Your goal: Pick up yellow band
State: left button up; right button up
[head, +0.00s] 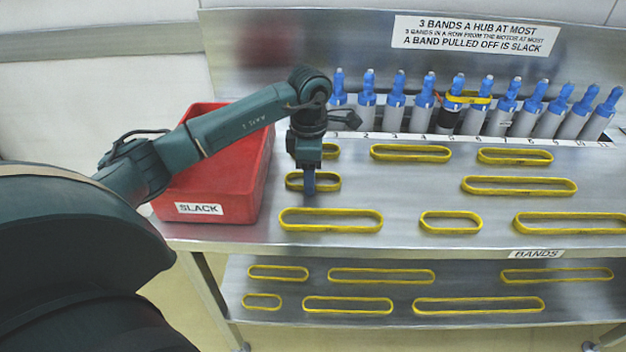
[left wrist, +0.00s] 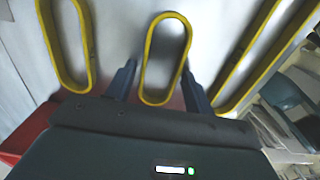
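A small yellow band (head: 332,187) lies flat on the upper steel shelf, just right of the red bin. My left gripper (head: 309,186) points down at it in the head view. In the left wrist view my gripper (left wrist: 158,84) is open, with one finger on each side of the near end of this yellow band (left wrist: 149,50). The fingers look apart from the band; their exact height over the shelf cannot be told. Other yellow bands lie around it, one behind (head: 330,151) and a longer one in front (head: 331,228). My right gripper is not in view.
The red bin marked SLACK (head: 212,170) stands left of the band, under my forearm. Several bands lie on the lower shelf (head: 400,290).

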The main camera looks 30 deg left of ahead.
pick_arm(q)
jog(key=c, duration=0.7)
notch_tip(320, 180, up, 10)
dwell(0.4)
